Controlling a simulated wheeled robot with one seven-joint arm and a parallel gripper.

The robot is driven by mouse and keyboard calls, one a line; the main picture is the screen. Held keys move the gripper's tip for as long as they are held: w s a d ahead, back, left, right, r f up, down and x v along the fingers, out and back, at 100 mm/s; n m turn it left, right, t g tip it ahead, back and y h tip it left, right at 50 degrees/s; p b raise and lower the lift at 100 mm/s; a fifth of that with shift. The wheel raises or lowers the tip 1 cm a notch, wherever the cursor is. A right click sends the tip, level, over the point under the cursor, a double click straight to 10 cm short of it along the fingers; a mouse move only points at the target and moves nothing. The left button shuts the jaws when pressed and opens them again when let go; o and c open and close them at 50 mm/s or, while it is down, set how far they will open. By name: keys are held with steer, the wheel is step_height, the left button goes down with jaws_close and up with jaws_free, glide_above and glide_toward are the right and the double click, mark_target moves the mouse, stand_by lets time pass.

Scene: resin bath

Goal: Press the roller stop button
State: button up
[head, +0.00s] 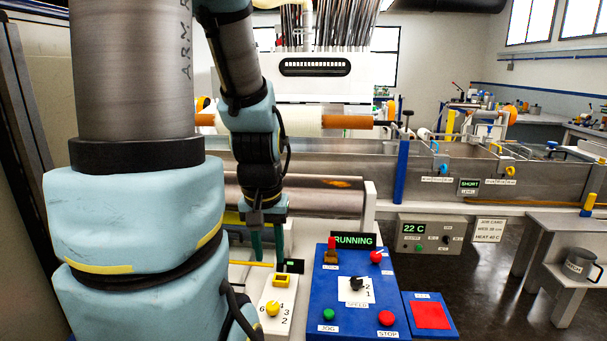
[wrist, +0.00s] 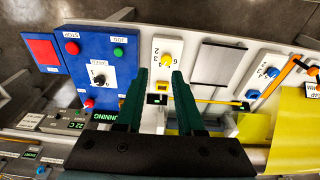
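The blue control panel (head: 345,290) has a red round button (head: 387,318) labelled STOP at its front right corner. In the wrist view the same red button (wrist: 72,48) is at the upper left. A green JOG button (head: 328,315) sits to its left in the head view. The display (head: 353,241) on the panel reads RUNNING. My gripper (head: 267,248) is left of the panel, above the white dial box, and apart from the STOP button. In the wrist view my gripper (wrist: 158,82) has its two green fingers spread with nothing between them.
A white box (head: 272,315) with a yellow knob stands left of the panel. A separate blue box with a red square (head: 431,315) stands right of it. A lever and knobs, including a black speed knob (head: 356,284), rise from the panel. Metal rollers (head: 320,190) lie behind.

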jaws_close()
stand_by(0.9)
